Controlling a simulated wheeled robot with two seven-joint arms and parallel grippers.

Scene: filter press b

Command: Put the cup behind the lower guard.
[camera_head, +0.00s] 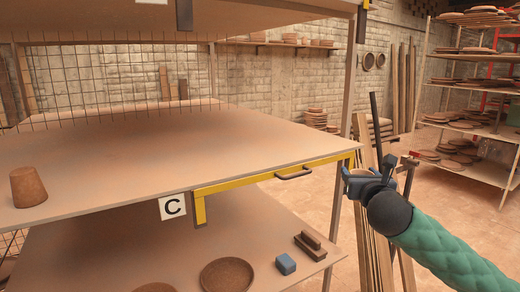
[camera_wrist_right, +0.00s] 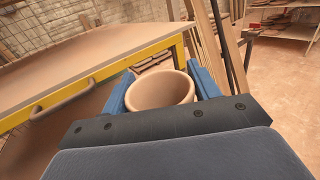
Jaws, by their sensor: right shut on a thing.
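The cup (camera_wrist_right: 163,90) is a round, light-brown clay vessel, seen in the right wrist view with its open mouth toward the camera. My right gripper (camera_wrist_right: 162,88) is shut on it, with one blue finger on each side. In the head view my right gripper (camera_head: 370,178) is just right of the yellow guard's right end, off the shelf edge; I cannot make out the cup there. The yellow guard (camera_head: 240,183) with a dark handle (camera_head: 293,173) runs along the front edge of the shelf marked C, its left end hanging below the board. My left gripper is not in view.
A brown pot (camera_head: 28,187) stands upside down at the left of the middle shelf (camera_head: 150,150), which is otherwise largely clear. The shelf below holds a round dish (camera_head: 227,275), a blue block (camera_head: 286,264) and a brown brush-like thing (camera_head: 310,245). A metal post (camera_head: 337,210) stands near my gripper.

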